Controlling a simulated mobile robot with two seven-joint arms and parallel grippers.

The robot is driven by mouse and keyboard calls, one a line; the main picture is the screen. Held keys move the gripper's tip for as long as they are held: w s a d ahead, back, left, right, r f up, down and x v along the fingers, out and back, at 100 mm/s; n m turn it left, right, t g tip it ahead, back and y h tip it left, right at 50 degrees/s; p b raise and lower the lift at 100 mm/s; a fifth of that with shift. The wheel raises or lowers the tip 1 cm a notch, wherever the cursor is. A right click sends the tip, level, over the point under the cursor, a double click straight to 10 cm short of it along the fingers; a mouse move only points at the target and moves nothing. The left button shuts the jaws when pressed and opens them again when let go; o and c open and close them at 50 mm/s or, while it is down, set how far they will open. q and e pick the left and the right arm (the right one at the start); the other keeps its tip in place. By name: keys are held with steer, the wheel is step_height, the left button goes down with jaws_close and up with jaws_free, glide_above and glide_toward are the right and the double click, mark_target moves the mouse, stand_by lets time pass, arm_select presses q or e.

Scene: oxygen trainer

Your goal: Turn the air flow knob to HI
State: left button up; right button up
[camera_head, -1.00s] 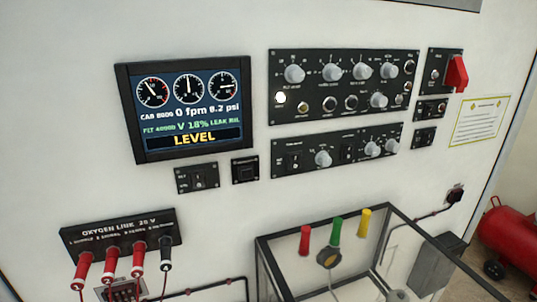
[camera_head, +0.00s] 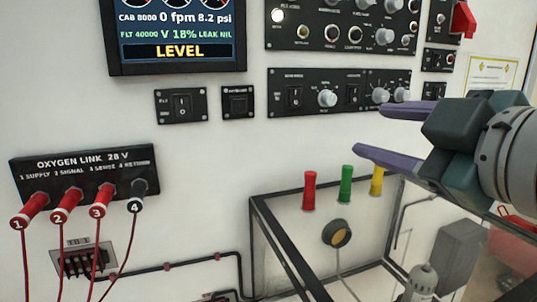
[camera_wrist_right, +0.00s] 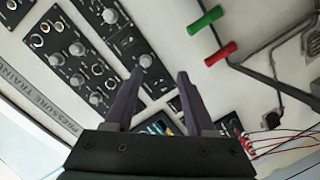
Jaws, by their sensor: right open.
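The lower black control panel (camera_head: 312,91) on the white wall carries a grey knob (camera_head: 327,98) in its middle and two more grey knobs at its right end, one of them the left one of that pair (camera_head: 380,96). The labels are too small to tell which is the air flow knob. My right gripper (camera_head: 371,130) is open and empty, its purple fingers pointing left, below the right end of this panel in the picture. In the right wrist view, the open fingers (camera_wrist_right: 160,76) point toward the panels, with a grey knob (camera_wrist_right: 146,60) near the left fingertip.
The upper knob panel (camera_head: 350,50) is partly cut off. A screen (camera_head: 178,35) reads LEVEL. A red switch guard (camera_head: 464,20) is at upper right. Below stand a dark-framed clear box (camera_head: 290,255) and red, green (camera_head: 346,184) and yellow handles. Oxygen link plugs (camera_head: 67,205) with wires are at left.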

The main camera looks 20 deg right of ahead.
mark_target(331, 100)
steer(key=shift+n+t, duration=0.6)
steer(key=shift+t, duration=0.2)
steer(key=w+p, duration=0.1)
steer(key=w, duration=0.2)
steer(key=w+r+p, duration=0.1)
steer(key=w, duration=0.2)
steer(key=w+r+p, duration=0.1)
steer(key=w, duration=0.2)
steer(key=shift+w, duration=0.3)
arm_select(q)
steer(key=shift+r, duration=0.95)
arm_select(e)
steer(key=shift+w+a+f, duration=0.1)
steer(key=shift+w, duration=0.55)
steer(key=c, duration=0.7)
jaws_close()
arm_select(q)
steer(key=shift+a, duration=0.1)
